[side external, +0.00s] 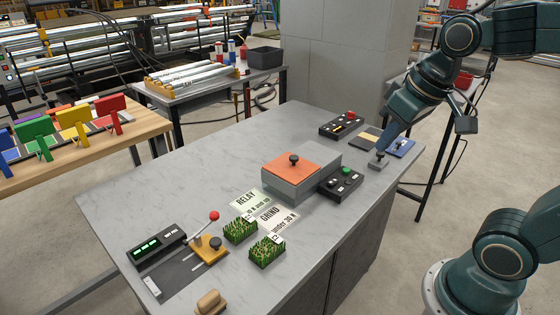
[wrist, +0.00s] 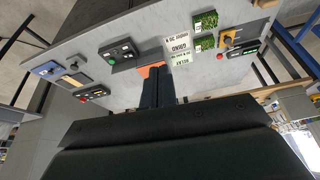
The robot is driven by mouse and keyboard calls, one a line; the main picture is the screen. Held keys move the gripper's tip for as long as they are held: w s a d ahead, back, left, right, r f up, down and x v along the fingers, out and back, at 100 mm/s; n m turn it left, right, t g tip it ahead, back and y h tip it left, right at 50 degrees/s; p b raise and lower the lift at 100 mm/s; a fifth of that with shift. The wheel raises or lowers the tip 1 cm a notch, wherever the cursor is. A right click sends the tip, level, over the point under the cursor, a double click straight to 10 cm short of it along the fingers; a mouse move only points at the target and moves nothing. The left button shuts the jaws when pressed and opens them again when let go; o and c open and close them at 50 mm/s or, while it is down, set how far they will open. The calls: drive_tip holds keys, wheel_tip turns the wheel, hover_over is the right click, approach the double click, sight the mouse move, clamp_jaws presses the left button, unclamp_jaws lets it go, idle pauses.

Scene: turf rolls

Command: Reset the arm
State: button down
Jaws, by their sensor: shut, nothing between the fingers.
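My gripper (side external: 386,146) hangs from the upper right in the side view, fingers together and empty. Its shut blue-grey fingers (wrist: 155,75) also show in the wrist view, pointing toward the table and partly covering the orange-topped grey box. Two turf pieces, the left one (side external: 240,230) and the right one (side external: 267,251), sit at the front of the grey table beside white RELAY (side external: 246,199) and GRIND (side external: 272,217) cards. Both also show in the wrist view (wrist: 206,20). In the side view the fingertips overlap a small grey block with a knob (side external: 377,162); I cannot tell if they touch.
The orange-topped box (side external: 290,168) stands mid-table between a green-button panel (side external: 341,183) and open surface. A red-button panel (side external: 341,125) is at the back. A display unit (side external: 157,243) and red-ball lever (side external: 213,216) stand front left.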

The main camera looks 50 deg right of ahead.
drive_tip(key=shift+n+t, duration=0.5)
drive_tip(key=shift+n, duration=0.1)
drive_tip(key=shift+s+a+f, duration=0.1)
drive_tip(key=shift+s+a, duration=0.2)
drive_tip(key=shift+s, duration=0.65)
drive_tip(key=shift+s+a+f, duration=0.1)
drive_tip(key=shift+s+a, duration=0.25)
drive_tip(key=shift+s, duration=0.55)
drive_tip(key=shift+s+a+f, duration=0.1)
drive_tip(key=shift+s+a, duration=0.2)
drive_tip(key=shift+s, duration=0.65)
